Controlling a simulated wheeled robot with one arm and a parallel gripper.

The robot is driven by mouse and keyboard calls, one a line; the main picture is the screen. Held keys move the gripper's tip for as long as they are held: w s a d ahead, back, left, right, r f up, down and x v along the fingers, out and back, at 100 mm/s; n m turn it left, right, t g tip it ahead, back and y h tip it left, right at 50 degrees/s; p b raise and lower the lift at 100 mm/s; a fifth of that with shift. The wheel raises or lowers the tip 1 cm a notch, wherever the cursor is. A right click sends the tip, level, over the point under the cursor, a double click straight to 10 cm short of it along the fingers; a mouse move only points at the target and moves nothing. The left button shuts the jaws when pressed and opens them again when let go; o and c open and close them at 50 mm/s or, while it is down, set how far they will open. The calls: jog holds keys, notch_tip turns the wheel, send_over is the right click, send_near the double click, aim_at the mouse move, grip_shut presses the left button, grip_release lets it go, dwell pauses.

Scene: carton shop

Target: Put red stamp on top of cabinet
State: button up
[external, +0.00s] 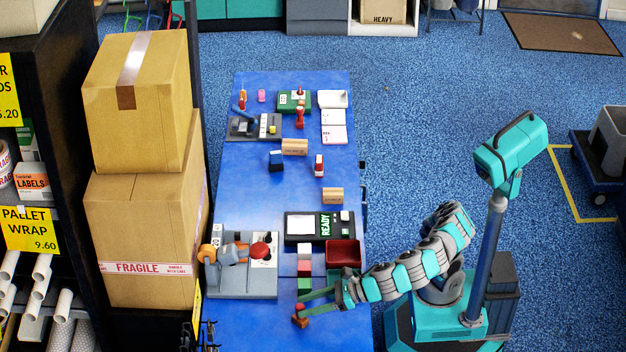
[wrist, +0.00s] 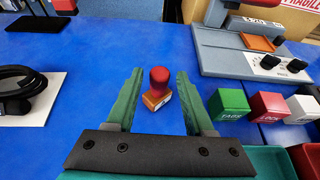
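The red stamp (wrist: 158,88) stands upright on the blue table, with a round red handle and a wooden base. In the wrist view it sits between the fingertips of my gripper (wrist: 160,98), with blue table visible on both sides of it. My gripper is open and holds nothing. In the external view the stamp (external: 300,317) is small, at the fingertips near the table's front part. A teal cabinet (external: 252,9) stands at the back, partly cut off by the frame; I cannot tell whether it is the task's cabinet.
Beside my gripper are green (wrist: 228,104), red (wrist: 269,106) and white (wrist: 302,108) blocks. A grey machine (external: 240,280) stands left of them, a red tray (external: 343,254) right. Another red-topped stamp (external: 319,165) is farther back. Tall cartons (external: 140,240) flank the table.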

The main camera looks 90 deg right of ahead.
jog(key=shift+o, duration=0.5)
jog(key=shift+r, duration=0.15)
jog(key=s+r+p, duration=0.2)
jog(key=s+r, duration=0.2)
jog(key=r, duration=0.5)
jog(key=shift+s, duration=0.3)
dwell(2.1)
